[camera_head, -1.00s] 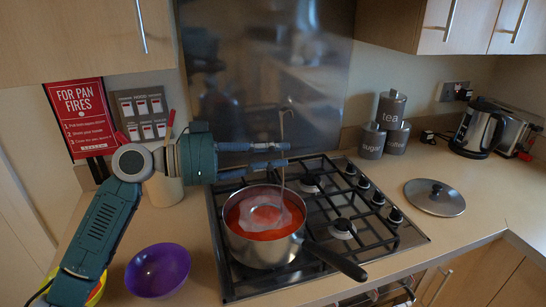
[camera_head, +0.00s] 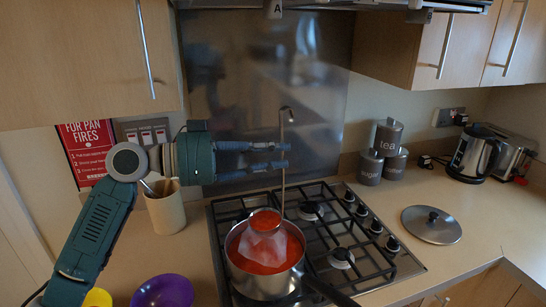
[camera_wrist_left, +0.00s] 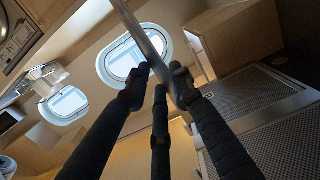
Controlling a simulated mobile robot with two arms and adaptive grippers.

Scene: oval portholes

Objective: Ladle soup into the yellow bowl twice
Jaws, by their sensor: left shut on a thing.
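My left gripper (camera_head: 284,155) is shut on the upright handle of a metal ladle (camera_head: 283,178). The handle also shows between my fingertips in the left wrist view (camera_wrist_left: 143,32). The ladle's bowl is filled with red soup and is over the pot (camera_head: 248,284); I cannot tell whether its underside is clear of the soup. The steel pot stands on the hob and holds red soup (camera_head: 290,256). The yellow bowl (camera_head: 97,298) shows only partly at the bottom left, behind my left arm. My right gripper is out of view.
A purple bowl (camera_head: 162,292) sits between the yellow bowl and the hob (camera_head: 375,268). A utensil holder (camera_head: 166,212) stands behind my left forearm. A lid (camera_head: 431,225), canisters (camera_head: 388,137) and a kettle (camera_head: 476,152) are to the right.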

